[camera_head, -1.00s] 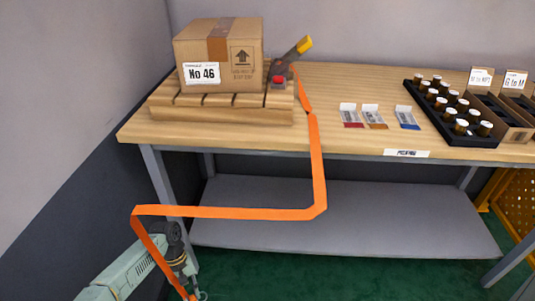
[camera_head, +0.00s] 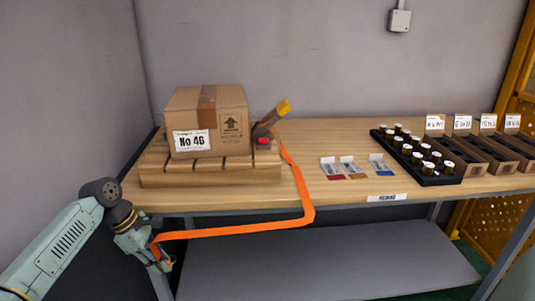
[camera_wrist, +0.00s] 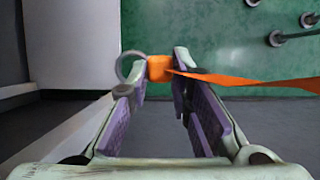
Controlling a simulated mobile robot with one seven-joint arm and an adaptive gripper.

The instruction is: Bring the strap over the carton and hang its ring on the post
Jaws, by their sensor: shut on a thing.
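The carton (camera_head: 190,112), labelled No 46, sits on a wooden pallet (camera_head: 205,178) on the workbench. A ratchet (camera_head: 264,132) with a yellow handle end stands at the pallet's right side. The orange strap (camera_head: 235,230) runs from there over the bench's front edge, then left to my gripper (camera_head: 163,262), below the bench's front left corner. In the wrist view my gripper (camera_wrist: 160,70) is shut on the orange strap end (camera_wrist: 160,69). A grey metal ring (camera_wrist: 121,68) shows at the left fingertip. I cannot make out the post; the carton may hide it.
Right of the pallet lie several small packets (camera_head: 352,167). Further right are a black tray (camera_head: 447,179) of capped bottles and labelled bins (camera_head: 487,155). A grey shelf (camera_head: 330,262) lies under the bench. A wall stands close on the left.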

